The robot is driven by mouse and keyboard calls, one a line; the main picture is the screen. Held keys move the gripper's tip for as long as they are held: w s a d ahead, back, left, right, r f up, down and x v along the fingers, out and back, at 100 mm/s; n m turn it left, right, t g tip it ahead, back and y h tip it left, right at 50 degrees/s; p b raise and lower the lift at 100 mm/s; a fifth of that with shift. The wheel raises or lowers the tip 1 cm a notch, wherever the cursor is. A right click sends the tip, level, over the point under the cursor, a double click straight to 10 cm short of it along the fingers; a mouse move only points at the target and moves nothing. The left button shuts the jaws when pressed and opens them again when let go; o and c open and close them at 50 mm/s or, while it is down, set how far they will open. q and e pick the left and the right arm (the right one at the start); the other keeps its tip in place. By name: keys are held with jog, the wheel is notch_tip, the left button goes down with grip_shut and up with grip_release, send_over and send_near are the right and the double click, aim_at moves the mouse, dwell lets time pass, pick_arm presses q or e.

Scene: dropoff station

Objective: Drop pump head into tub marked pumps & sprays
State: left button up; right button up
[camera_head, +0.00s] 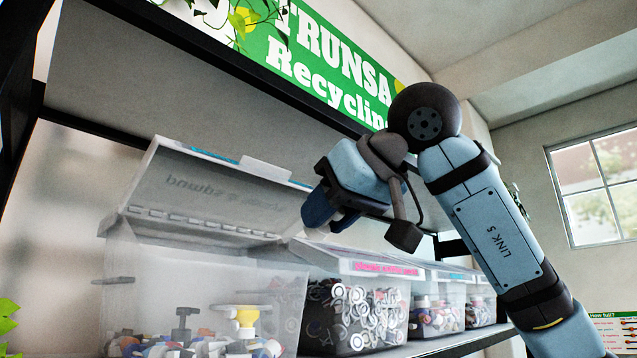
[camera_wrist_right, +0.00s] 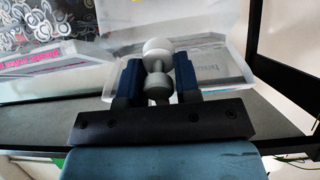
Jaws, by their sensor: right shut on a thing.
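My right gripper (camera_head: 331,217) is raised in front of the shelf, to the right of the open tub's lid (camera_head: 215,188). In the right wrist view my right gripper (camera_wrist_right: 158,66) has its blue fingers shut on a grey-white pump head (camera_wrist_right: 157,48). My left gripper is not in view.
A tub (camera_head: 313,290) of dark and white ring-like pieces, with pink lettering, stands just right. More clear tubs (camera_head: 437,300) follow along the shelf. A dark shelf beam (camera_head: 215,55) and a green sign (camera_head: 320,60) are above. The space over the left tub's contents is clear.

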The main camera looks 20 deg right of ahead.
jog(key=shift+s+a+r, duration=0.1)
jog(key=shift+s+r, duration=0.1)
jog(key=shift+r, duration=0.55)
jog(key=w+a+f, duration=0.1)
jog(key=w+a, duration=0.2)
jog(key=w, duration=0.8)
jog(key=w+a+f, duration=0.1)
jog(key=w+a, duration=0.3)
jog(key=w, duration=0.7)
jog(key=shift+a+p, duration=0.3)
jog(key=shift+p, duration=0.15)
jog(key=o, duration=1)
jog(key=shift+c, duration=0.2)
jog(key=shift+s, duration=0.15)
jog(key=b+v, duration=0.3)
jog(key=v, duration=1)
jog(key=shift+s+d+b, duration=0.2)
jog(key=shift+s+b, duration=0.1)
